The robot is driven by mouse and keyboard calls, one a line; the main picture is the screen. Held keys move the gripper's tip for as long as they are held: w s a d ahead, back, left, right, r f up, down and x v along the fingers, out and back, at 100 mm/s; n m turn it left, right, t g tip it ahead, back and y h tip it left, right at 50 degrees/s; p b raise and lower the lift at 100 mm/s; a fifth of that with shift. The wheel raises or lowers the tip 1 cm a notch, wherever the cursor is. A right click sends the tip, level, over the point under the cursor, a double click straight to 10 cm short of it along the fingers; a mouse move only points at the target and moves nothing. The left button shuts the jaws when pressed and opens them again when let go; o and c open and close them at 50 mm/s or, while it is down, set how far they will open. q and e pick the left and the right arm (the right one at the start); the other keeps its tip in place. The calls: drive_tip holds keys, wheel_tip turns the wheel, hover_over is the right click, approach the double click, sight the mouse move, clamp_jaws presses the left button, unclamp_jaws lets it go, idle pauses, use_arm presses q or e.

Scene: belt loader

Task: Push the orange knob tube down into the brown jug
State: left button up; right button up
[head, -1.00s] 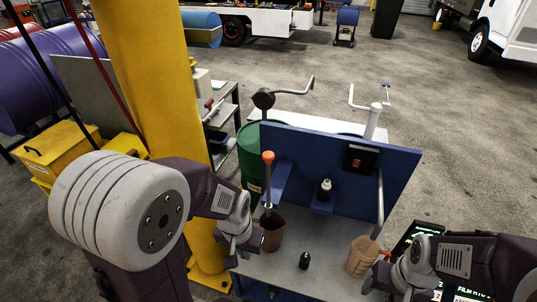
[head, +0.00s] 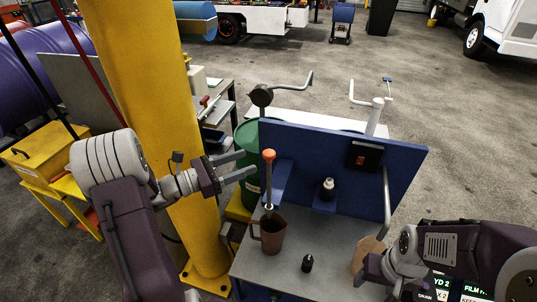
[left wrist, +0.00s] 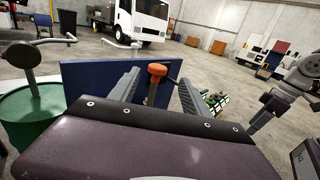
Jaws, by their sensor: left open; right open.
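The orange knob (head: 268,155) tops an upright grey tube (head: 268,185) whose lower end goes into the brown jug (head: 271,236). The jug stands on the grey bench with its handle to the left. My left gripper (head: 249,164) is open, its fingers pointing right toward the knob at about its height. In the left wrist view the knob (left wrist: 157,69) shows between the two open fingers, further out, and I see no contact. My right gripper (head: 362,280) is open beside the tan cup at the bench's right, partly covering it.
A blue upright panel (head: 340,170) stands behind the jug, with a dark bottle (head: 328,188) on a small shelf. A small black bottle (head: 307,263) stands on the bench (head: 265,270). The tan cup (head: 368,252) is at right. A yellow column (head: 150,110) rises at left.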

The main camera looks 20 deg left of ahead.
sight(269, 152)
use_arm(q)
drive_tip(key=p+x, duration=0.1)
drive_tip(key=x, duration=0.7)
drive_tip(key=shift+w+d, duration=0.2)
drive_tip(key=shift+w, duration=0.2)
drive_tip(key=shift+w+f, duration=0.15)
drive_tip(key=shift+w, duration=0.05)
clamp_jaws()
idle(0.6)
